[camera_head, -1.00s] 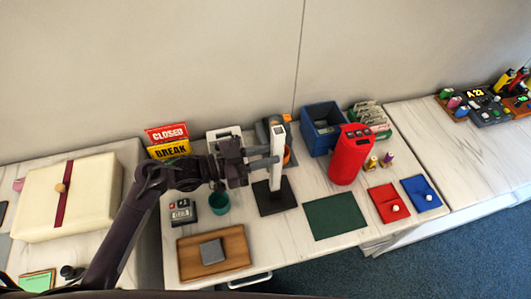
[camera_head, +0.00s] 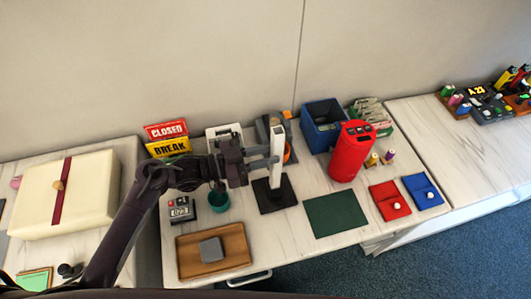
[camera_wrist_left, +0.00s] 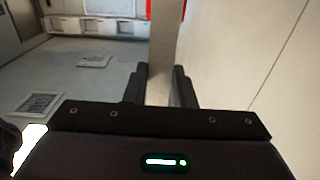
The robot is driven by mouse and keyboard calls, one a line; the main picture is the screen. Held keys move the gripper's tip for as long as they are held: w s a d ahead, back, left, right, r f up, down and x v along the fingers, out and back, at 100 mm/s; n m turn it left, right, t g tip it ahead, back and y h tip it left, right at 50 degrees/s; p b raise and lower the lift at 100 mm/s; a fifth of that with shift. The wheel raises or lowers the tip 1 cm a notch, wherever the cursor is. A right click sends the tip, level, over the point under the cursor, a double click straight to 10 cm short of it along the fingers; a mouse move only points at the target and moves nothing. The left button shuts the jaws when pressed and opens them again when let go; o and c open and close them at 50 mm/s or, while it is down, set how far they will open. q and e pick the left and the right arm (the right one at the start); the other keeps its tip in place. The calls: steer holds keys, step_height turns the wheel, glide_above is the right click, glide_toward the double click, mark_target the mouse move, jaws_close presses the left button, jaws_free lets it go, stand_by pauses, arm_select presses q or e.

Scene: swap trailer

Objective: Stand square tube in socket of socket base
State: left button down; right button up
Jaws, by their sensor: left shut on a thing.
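The square tube (camera_head: 277,143) is light grey and stands about upright in the head view. My left gripper (camera_head: 274,161) comes in from the left and is shut on the tube along its length. The left wrist view also shows the pale tube (camera_wrist_left: 163,45) between the two dark fingers (camera_wrist_left: 159,88). The socket base (camera_head: 268,205) is a black square plate on the white table with a dark socket. The tube's lower end is over or at the socket; I cannot tell whether it is inside. My right gripper is not in view.
A teal cup (camera_head: 218,201) stands left of the base, and a wooden tray (camera_head: 190,264) is in front. A dark green mat (camera_head: 335,216) lies to the right. A red canister (camera_head: 350,152) and blue bin (camera_head: 318,134) stand right and behind. An orange-and-grey object (camera_head: 287,150) is close behind the tube.

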arm_select(q)
steer(key=shift+f, duration=0.1)
steer(key=c, duration=1.1)
jaws_free()
steer(key=o, duration=0.5)
steer(key=shift+a, duration=0.1)
steer(key=a+r+p, duration=0.1)
steer(key=s+a+r+p, duration=0.1)
steer(key=a, duration=0.1)
steer(key=s+a+r+p, duration=0.1)
steer(key=a+p, duration=0.1)
steer(key=shift+a, duration=0.25)
